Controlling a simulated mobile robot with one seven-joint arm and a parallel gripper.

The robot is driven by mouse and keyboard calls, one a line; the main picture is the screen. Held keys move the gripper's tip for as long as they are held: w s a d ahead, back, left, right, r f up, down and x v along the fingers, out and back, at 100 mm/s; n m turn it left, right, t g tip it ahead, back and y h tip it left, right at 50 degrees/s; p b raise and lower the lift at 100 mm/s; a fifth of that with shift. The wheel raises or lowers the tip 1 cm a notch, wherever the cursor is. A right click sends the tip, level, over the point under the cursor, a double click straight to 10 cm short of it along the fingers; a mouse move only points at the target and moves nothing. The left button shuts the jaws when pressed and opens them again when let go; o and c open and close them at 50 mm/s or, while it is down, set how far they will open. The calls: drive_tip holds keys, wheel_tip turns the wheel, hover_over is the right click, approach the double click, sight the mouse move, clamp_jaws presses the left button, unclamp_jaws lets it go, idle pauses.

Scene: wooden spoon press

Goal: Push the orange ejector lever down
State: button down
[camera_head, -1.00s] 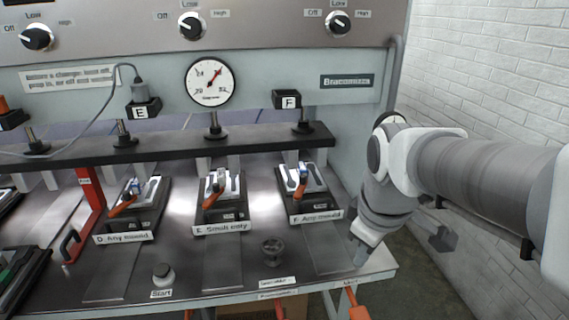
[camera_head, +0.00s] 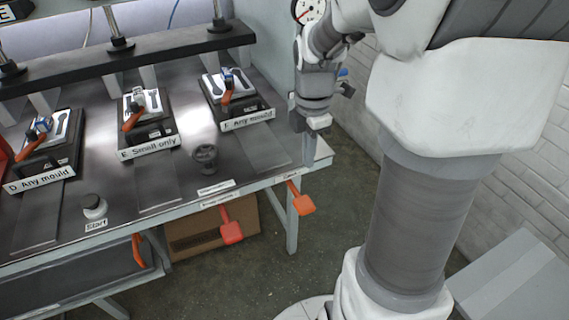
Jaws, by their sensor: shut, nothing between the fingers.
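An orange lever (camera_head: 300,198) sticks out under the front edge of the press table near its right corner, angled down to the right. A small label above it is too small to read surely. A second, redder lever (camera_head: 231,225) hangs to its left, and another orange handle (camera_head: 138,248) is farther left. My gripper (camera_head: 318,124) points down beside the table's right corner, above and slightly right of the orange lever and apart from it. It is shut and empty. Its fingertips are small in view.
The press table (camera_head: 262,150) carries several moulds, including one marked F (camera_head: 238,100), and a start button (camera_head: 94,206). A cardboard box (camera_head: 190,232) stands beneath. A grey box (camera_head: 510,285) lies at lower right. Floor in front is clear.

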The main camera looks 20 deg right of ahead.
sight(304, 204)
wheel_tip(304, 204, down, 14)
drive_tip(key=b, duration=0.4)
idle(0.3)
